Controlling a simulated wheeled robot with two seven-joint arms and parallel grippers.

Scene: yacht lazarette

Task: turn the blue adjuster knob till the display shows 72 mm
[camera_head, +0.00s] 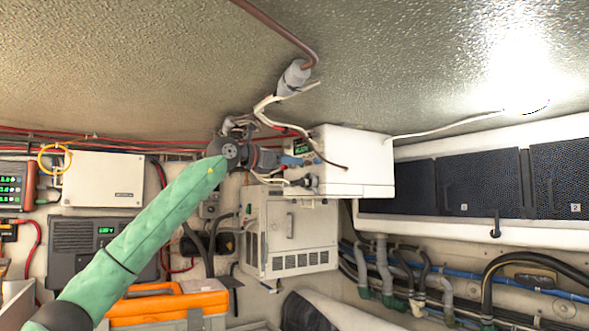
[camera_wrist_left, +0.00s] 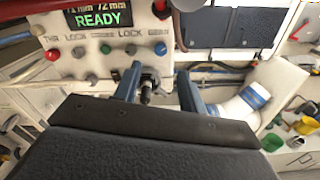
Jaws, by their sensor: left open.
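The display (camera_wrist_left: 97,17) on the white unit in the left wrist view shows a cut-off top line with "72 mm" at its right and a first number that I cannot read surely. Below it is a green "READY". A small blue knob (camera_wrist_left: 160,48) sits at the right end of a row of coloured knobs. My left gripper (camera_wrist_left: 158,72) is open, its two fingers pointing at the panel just below the blue knob. A dark stub (camera_wrist_left: 147,87) shows between the fingers. In the head view my left gripper (camera_head: 290,161) is at the left face of the white unit (camera_head: 358,150).
White cables hang around the unit in the head view. A grey cabinet (camera_head: 308,235) stands below, and an orange case (camera_head: 170,305) lies lower left.

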